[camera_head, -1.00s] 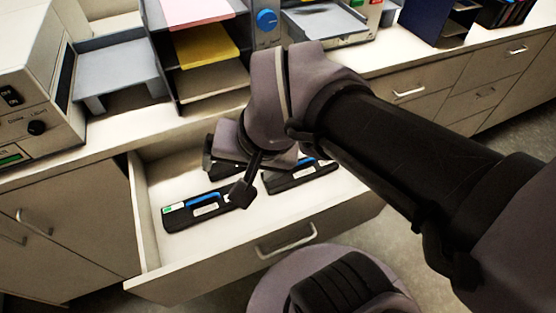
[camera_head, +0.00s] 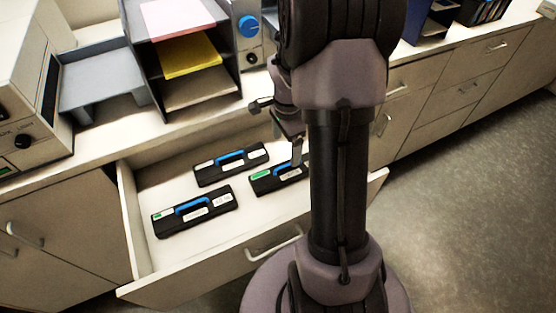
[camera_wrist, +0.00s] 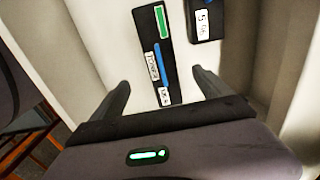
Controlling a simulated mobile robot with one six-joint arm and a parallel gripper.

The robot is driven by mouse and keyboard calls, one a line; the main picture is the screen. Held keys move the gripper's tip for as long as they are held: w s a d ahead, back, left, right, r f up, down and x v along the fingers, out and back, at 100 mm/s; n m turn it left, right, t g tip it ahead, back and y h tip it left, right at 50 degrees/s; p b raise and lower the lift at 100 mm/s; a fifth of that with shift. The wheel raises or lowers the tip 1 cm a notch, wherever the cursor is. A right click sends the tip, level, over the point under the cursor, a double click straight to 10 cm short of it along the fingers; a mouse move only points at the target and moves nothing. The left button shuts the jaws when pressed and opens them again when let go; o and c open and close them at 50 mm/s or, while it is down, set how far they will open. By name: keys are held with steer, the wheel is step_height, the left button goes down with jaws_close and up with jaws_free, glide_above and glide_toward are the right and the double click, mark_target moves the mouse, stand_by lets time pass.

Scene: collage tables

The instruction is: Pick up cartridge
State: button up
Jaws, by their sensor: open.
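Three black cartridges with blue handle strips lie flat in the open drawer: a near-left cartridge (camera_head: 193,212), a back cartridge (camera_head: 231,164) and a right cartridge (camera_head: 272,183). The right one has a bright green label and is partly hidden by my arm. My gripper (camera_head: 281,130) is open and empty, above the right-hand part of the drawer. In the wrist view a cartridge (camera_wrist: 155,55) with a green label lies in line with the gap between my fingers (camera_wrist: 160,82), apart from them. Part of another cartridge (camera_wrist: 204,20) shows at the upper right.
The drawer (camera_head: 215,268) has a raised front and side walls around the cartridges. Above it, the counter holds a paper tray rack (camera_head: 190,100) and a beige machine (camera_head: 25,100). Floor (camera_head: 470,210) is clear at the right.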

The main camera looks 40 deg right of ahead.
mark_target(286, 166)
step_height(286, 166, down, 8)
steer(key=shift+f+b, duration=0.1)
steer(key=shift+b, duration=1.1)
steer(key=f, duration=0.1)
steer(key=f+b, duration=0.1)
steer(key=f, duration=0.1)
steer(key=f+b, duration=0.1)
steer(key=f, duration=0.1)
steer(key=shift+w+d+f, duration=0.1)
steer(key=shift+d+f, duration=0.05)
steer(key=shift+d, duration=0.15)
steer(key=shift+c, duration=0.9)
jaws_close()
